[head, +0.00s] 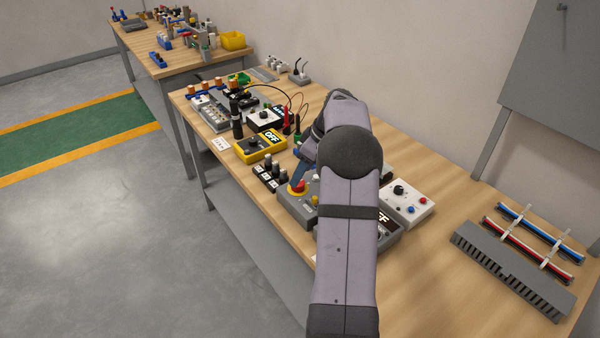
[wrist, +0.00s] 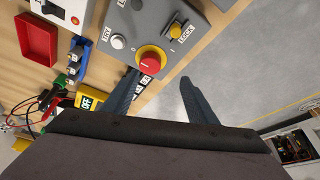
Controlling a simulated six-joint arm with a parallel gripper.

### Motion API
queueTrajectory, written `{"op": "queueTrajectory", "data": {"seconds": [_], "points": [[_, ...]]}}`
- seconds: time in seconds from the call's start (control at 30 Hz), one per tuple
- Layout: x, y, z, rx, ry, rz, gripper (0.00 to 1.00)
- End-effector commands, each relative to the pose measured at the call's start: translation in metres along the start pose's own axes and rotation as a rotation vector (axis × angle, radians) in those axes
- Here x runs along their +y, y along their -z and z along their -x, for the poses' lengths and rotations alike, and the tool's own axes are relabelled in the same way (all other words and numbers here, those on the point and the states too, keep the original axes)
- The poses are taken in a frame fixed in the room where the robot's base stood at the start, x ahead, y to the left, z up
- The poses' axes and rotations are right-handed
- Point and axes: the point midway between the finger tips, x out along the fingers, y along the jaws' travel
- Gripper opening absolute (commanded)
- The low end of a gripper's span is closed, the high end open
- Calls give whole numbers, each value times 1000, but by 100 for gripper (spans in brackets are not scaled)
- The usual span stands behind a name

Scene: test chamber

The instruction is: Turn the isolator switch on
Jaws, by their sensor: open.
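The isolator switch appears to be the red knob on a yellow base (head: 297,187), on a grey control box (head: 291,208). The red knob (wrist: 149,62) also shows in the wrist view, near the edge of the grey box (wrist: 175,22). My gripper (head: 300,174) is over the knob in the head view. In the wrist view my gripper (wrist: 158,78) is open, its blue fingertips on either side of and just short of the red knob. No contact is clear. My arm hides part of the box in the head view.
The box also has a yellow key-like part (wrist: 176,31) near a LOCK label and a white button (wrist: 117,41). A yellow box with an OFF display (head: 260,147) and black-knobbed blocks (head: 270,175) stand nearby. A white panel (head: 407,200) is right of my arm.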

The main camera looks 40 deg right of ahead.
Motion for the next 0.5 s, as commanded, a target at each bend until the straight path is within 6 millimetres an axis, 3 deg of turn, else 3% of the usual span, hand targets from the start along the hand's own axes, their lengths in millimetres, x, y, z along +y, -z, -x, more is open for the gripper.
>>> {"op": "queueTrajectory", "data": {"seconds": [0.13, 0.5], "points": [[18, -5, 8, 19, -11, 29, 52], [20, -4, -4, 22, -11, 37, 52]]}}
